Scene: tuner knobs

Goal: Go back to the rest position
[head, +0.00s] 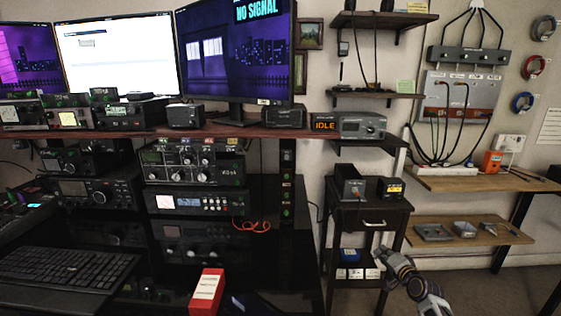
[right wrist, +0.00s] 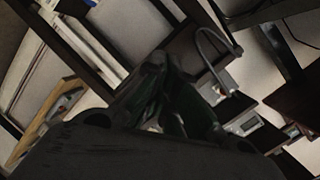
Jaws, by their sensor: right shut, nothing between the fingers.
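My right gripper (head: 381,256) is at the lower right of the head view, in front of the small dark side table and apart from it. It is shut and empty. In the right wrist view its dark fingers (right wrist: 165,90) are close together, in deep shade. My left gripper is not in view. The radio unit with several round knobs (head: 192,162) stands on the desk rack, well to the left of my right gripper. Nothing touches it.
The side table (head: 372,216) has a drawer and small boxes on top. Wooden wall shelves (head: 490,179) are on the right. A keyboard (head: 68,268) and a red box (head: 207,291) are at the lower left. Open floor (head: 470,290) shows at the lower right.

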